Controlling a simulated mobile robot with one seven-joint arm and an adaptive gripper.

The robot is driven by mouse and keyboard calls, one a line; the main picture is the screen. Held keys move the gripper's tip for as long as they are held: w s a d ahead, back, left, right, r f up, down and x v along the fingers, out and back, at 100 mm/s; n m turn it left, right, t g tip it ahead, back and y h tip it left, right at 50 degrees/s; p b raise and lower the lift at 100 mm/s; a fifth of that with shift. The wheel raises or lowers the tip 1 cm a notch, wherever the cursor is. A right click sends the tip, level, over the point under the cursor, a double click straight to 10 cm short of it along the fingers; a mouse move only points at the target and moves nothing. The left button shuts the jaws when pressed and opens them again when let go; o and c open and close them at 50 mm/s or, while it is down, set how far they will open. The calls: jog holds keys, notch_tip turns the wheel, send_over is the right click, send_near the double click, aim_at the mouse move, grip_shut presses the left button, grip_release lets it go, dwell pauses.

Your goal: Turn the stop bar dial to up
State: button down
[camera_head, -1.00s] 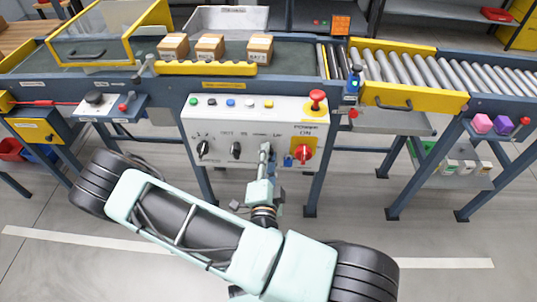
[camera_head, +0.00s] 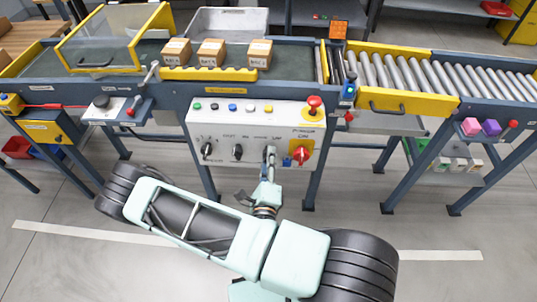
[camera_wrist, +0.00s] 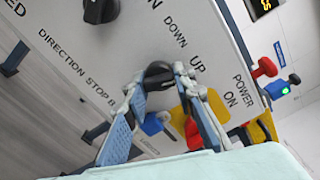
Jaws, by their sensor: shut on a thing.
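The stop bar dial (camera_wrist: 158,72) is a dark round knob on the white control panel (camera_head: 215,127). In the wrist view the words DOWN and UP stand beside it, with STOP BAR printed on the near side. My gripper (camera_wrist: 157,82) is shut on the dial, one finger on each side. In the head view my gripper (camera_head: 270,156) is at the panel's lower edge and hides most of the dial. The dial's pointer is covered, so I cannot tell which word it points to.
The red power switch (camera_head: 301,155) on its yellow plate is just right of my gripper. The direction dial (camera_wrist: 100,10) is on the other side. A red mushroom button (camera_head: 314,104) tops the panel. A conveyor with boxes (camera_head: 211,52) runs behind.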

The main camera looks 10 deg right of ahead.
jog(key=shift+m+p, duration=0.35)
jog(key=shift+m, duration=0.55)
jog(key=c, duration=1.6)
grip_release()
jog(key=v, duration=0.7)
jog(key=shift+s, duration=0.2)
